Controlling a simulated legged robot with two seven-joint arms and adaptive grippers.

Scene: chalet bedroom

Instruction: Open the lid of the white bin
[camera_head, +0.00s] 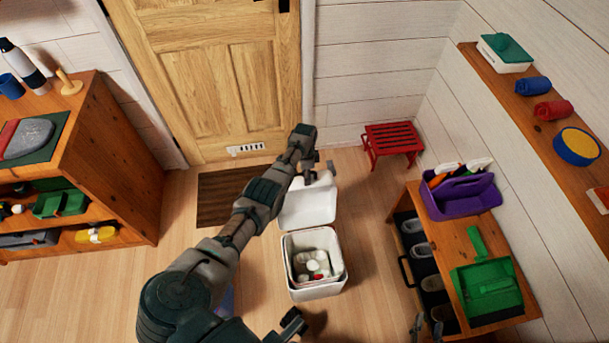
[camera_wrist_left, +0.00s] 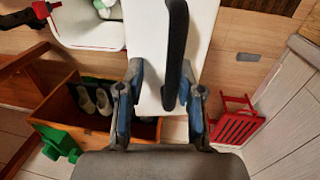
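The white bin (camera_head: 315,291) stands on the wooden floor in the head view. Its lid (camera_head: 307,206) is raised and tilted back behind the opening, so white containers (camera_head: 313,268) show inside. My left gripper (camera_head: 318,171) is at the lid's upper far edge. In the left wrist view, the fingers (camera_wrist_left: 162,85) are spread, with the white lid (camera_wrist_left: 150,30) and a dark bar-shaped handle (camera_wrist_left: 177,50) between or just beyond them. I cannot tell whether they touch. The bin's opening (camera_wrist_left: 85,40) shows upper left there.
A red stool (camera_head: 392,140) stands behind the bin to the right. A wooden bench (camera_head: 452,245) with shoes below and a purple caddy (camera_head: 462,192) and green dustpan (camera_head: 487,288) on top is to the right. A door (camera_head: 210,75) and dark mat (camera_head: 228,197) are behind.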

